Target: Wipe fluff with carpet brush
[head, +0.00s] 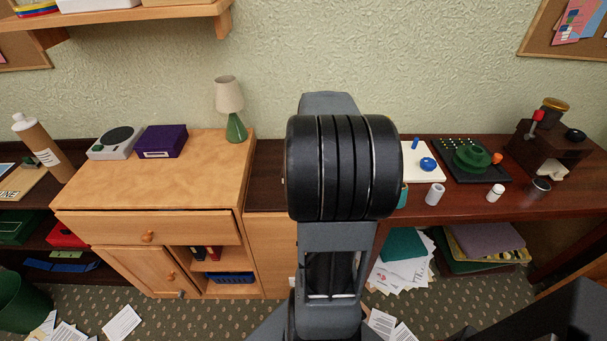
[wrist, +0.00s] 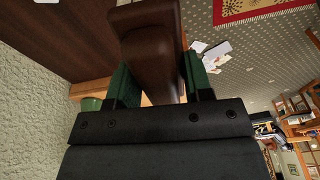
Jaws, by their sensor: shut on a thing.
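In the wrist view, my gripper (wrist: 158,78) has its green-padded fingers shut on a dark brown, smooth-edged thing (wrist: 152,40), seemingly the carpet brush. It reaches away from the fingers to the picture's top edge; I cannot make out bristles. In the head view, my arm stands upright in the middle and hides the gripper and what it holds. I cannot pick out any fluff in either view.
A light wooden cabinet (head: 150,188) carries a lamp (head: 229,105), a purple box (head: 162,142) and a scale (head: 115,142). A dark red-brown counter (head: 465,206) at the right carries several small items. Papers (head: 122,323) lie on the patterned carpet. A green bin (head: 22,300) stands lower left.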

